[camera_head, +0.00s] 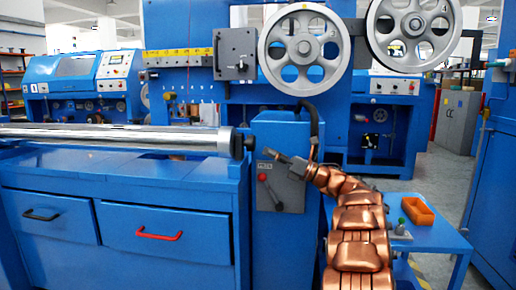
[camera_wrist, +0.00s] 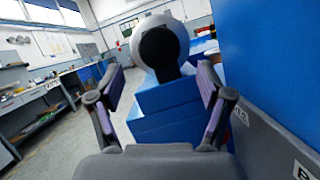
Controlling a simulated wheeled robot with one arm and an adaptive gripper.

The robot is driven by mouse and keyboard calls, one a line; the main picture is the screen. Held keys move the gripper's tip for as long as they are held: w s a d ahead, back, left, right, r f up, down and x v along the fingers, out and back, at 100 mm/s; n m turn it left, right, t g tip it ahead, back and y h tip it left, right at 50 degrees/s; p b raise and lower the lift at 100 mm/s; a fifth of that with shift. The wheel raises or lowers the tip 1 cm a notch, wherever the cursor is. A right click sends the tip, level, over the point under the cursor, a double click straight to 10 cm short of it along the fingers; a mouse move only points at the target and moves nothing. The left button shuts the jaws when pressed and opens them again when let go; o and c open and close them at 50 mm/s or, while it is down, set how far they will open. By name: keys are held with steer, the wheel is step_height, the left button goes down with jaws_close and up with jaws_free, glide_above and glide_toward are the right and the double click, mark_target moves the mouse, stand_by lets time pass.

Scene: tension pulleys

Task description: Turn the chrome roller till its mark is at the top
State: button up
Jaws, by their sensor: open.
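The chrome roller (camera_head: 120,137) lies horizontally along the top of the blue bench, with a dark end cap at its right end. In the wrist view the roller (camera_wrist: 136,30) is seen nearly end-on, its black end piece (camera_wrist: 165,47) facing me. My gripper (camera_wrist: 158,85) is open, its two fingers spread to either side of the roller end and apart from it. In the head view my gripper (camera_head: 272,154) is just right of the roller's end, in front of the grey box. I cannot see a mark on the roller.
Large spoked pulleys (camera_head: 303,50) hang above.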

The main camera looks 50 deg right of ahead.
steer(key=v, duration=0.6)
